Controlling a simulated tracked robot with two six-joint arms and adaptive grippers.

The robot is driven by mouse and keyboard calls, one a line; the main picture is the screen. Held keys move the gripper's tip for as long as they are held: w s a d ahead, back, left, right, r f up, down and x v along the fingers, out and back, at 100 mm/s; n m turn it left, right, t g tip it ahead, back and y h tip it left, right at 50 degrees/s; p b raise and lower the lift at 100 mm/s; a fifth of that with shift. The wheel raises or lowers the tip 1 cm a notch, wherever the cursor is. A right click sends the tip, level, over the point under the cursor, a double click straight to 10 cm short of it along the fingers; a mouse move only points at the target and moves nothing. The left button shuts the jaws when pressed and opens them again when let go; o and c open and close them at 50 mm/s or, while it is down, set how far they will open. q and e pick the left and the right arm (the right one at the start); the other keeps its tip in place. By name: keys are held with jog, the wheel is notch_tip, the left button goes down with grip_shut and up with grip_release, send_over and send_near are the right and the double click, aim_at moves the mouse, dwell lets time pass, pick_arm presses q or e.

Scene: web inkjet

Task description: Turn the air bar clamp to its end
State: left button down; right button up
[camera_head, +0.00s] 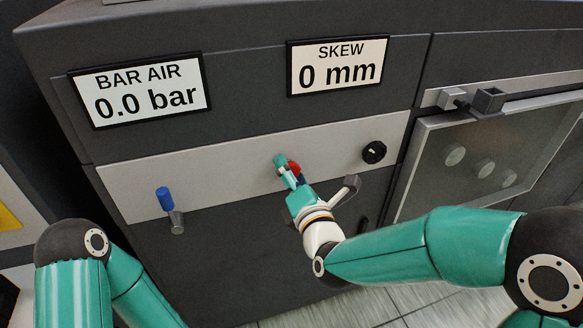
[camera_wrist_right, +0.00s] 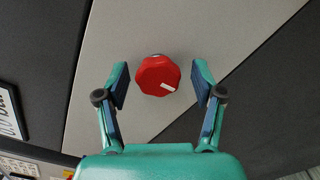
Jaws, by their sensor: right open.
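A red faceted knob (camera_head: 295,168) sits on the light grey panel strip (camera_head: 230,165) of the machine. No label names it as the air bar clamp. In the right wrist view the knob (camera_wrist_right: 156,74) has a white mark pointing to the lower right. My right gripper (camera_head: 289,170) is at the knob and partly hides it in the head view. In the right wrist view its open fingers (camera_wrist_right: 161,84) stand on either side of the knob, with a gap on both sides. My left arm shows at the lower left; its gripper is out of view.
A blue-handled lever (camera_head: 165,199) is on the strip's left, a black knob (camera_head: 374,152) on its right. A grey handle (camera_head: 346,190) is beside my right wrist. Displays read BAR AIR 0.0 bar (camera_head: 141,90) and SKEW 0 mm (camera_head: 338,66). A clear-windowed door (camera_head: 420,135) is at the right.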

jog(key=shift+w+a, duration=0.15)
jog(key=shift+w, duration=0.35)
jog(key=c, duration=1.1)
jog(key=shift+c, duration=0.2)
